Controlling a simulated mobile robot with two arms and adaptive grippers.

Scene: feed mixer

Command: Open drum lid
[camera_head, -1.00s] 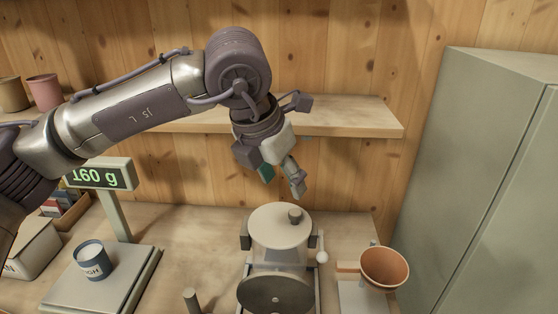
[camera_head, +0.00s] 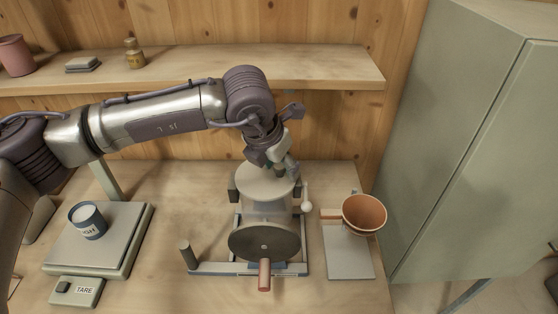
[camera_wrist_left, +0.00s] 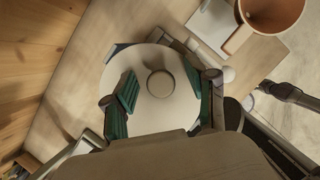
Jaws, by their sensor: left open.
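The drum (camera_head: 268,211) of the mixer stands on the bench with its pale round lid (camera_head: 257,184) on top. My left gripper (camera_head: 283,168) is over the back right of the lid, pointing down. In the left wrist view the lid (camera_wrist_left: 160,115) lies below the green-padded fingers, and its round knob (camera_wrist_left: 160,83) shows between them. The fingers of the left gripper (camera_wrist_left: 165,94) are apart, with a gap on both sides of the knob. In the head view the gripper hides the knob. My right gripper is not in view.
A terracotta bowl with a handle (camera_head: 364,214) sits right of the mixer by a pale board (camera_head: 348,259). A scale (camera_head: 110,250) with a blue cup (camera_head: 88,221) stands left. A wooden shelf (camera_head: 330,70) runs behind my arm. A green cabinet (camera_head: 470,150) stands right.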

